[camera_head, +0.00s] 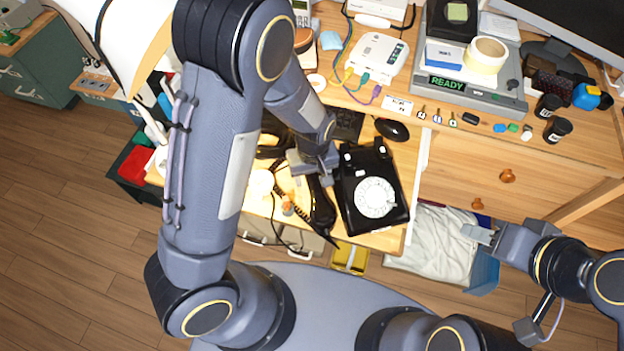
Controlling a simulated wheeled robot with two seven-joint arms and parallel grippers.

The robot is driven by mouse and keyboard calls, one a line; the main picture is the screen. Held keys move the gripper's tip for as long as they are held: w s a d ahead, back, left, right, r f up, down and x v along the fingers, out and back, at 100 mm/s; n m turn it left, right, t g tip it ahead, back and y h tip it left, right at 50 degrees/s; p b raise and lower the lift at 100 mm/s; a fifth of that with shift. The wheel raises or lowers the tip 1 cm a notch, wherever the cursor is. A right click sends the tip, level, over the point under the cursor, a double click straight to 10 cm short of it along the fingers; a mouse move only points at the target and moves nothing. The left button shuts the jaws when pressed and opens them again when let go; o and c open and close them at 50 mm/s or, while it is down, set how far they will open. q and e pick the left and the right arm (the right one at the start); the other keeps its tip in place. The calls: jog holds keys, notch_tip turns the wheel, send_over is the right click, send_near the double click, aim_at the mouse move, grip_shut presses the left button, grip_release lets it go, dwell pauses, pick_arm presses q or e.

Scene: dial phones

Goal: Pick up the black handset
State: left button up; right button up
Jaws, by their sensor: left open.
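The black dial phone (350,212) with a white round dial (375,197) sits on the pulled-out wooden shelf of the desk. The black handset (322,214) lies off its cradle, just left of the phone body, with a coiled cord beside it. My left gripper (318,172) is over the upper part of the handset, pointing down, and is open. Its fingers hide part of the handset, and I cannot tell whether they touch it. My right gripper (478,235) is far to the right, in front of the drawers, away from the phone.
A black mouse (391,130) lies behind the phone. A white router box (377,58) with cables, a tape roll (487,54) and small items crowd the desk top. My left arm hides the shelf's left part. A yellow bin (350,258) stands below the shelf's front edge.

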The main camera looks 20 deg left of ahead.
pick_arm(q)
jog(key=shift+f, duration=0.75)
grip_shut()
jog(key=shift+r, duration=0.1)
